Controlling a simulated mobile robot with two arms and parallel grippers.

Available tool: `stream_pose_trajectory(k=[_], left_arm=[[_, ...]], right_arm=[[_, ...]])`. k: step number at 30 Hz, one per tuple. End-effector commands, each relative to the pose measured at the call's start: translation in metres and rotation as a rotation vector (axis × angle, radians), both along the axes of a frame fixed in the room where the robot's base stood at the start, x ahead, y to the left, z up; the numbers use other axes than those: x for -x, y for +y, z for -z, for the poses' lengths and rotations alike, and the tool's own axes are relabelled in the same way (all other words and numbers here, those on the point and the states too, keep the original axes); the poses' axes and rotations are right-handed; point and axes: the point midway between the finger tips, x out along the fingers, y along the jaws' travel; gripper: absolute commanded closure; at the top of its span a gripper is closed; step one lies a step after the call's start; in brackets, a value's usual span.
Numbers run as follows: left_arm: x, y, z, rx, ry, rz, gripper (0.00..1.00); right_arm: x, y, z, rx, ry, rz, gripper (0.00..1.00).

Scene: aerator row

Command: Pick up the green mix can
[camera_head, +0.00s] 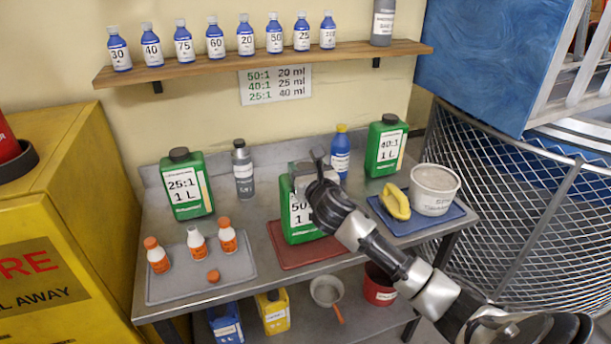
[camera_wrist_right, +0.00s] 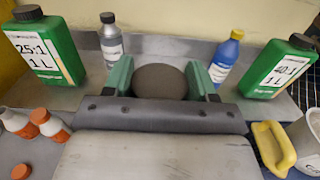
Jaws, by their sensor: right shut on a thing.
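A green mix can labelled 50:1 (camera_head: 299,222) stands at the red mat (camera_head: 283,255) in the middle of the metal table. My right gripper (camera_head: 312,178) is at its top, shut on it, and covers its cap and part of its label in the head view. In the right wrist view the dark round cap (camera_wrist_right: 160,82) sits between the jaws. Whether the can's base touches the mat is hard to tell. Two more green cans stand apart: 25:1 (camera_head: 187,185) at the left and 40:1 (camera_head: 385,147) at the back right. My left gripper is not in view.
A grey bottle (camera_head: 243,170) and a blue bottle (camera_head: 340,153) stand behind the held can. A blue mat (camera_head: 405,226) with a yellow sponge-like thing (camera_head: 396,203) and white tub (camera_head: 433,190) lies right. A shelf (camera_head: 190,72) hangs above.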

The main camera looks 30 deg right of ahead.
Motion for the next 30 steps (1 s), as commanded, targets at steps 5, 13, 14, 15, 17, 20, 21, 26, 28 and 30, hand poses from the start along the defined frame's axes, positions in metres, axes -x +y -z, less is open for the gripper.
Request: stream_pose_trajectory(k=[5,13,14,15,17,20,21,26,28,30], left_arm=[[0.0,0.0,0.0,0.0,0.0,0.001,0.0],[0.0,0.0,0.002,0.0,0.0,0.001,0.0],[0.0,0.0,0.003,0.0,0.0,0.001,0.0],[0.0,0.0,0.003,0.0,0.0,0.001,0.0],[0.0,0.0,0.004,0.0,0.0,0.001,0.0],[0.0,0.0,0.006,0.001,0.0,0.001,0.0],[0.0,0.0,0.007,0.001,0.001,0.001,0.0],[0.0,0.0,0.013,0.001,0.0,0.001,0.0],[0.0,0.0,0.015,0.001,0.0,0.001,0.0],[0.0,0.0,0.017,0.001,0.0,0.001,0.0]], right_arm=[[0.0,0.0,-0.02,0.004,-0.01,-0.002,1.0],[0.003,-0.009,-0.036,0.004,-0.008,0.0,1.0],[0.005,-0.011,-0.038,0.005,-0.008,0.001,1.0],[0.006,-0.014,-0.04,0.005,-0.007,0.001,1.0],[0.008,-0.02,-0.043,0.006,-0.008,0.001,1.0],[0.013,-0.031,-0.05,0.008,-0.007,0.001,1.0],[0.016,-0.037,-0.054,0.008,-0.007,0.001,1.0],[0.027,-0.062,-0.07,0.01,-0.009,0.002,1.0],[0.031,-0.073,-0.077,0.011,-0.007,0.002,1.0],[0.035,-0.082,-0.082,0.009,-0.006,0.002,1.0]])
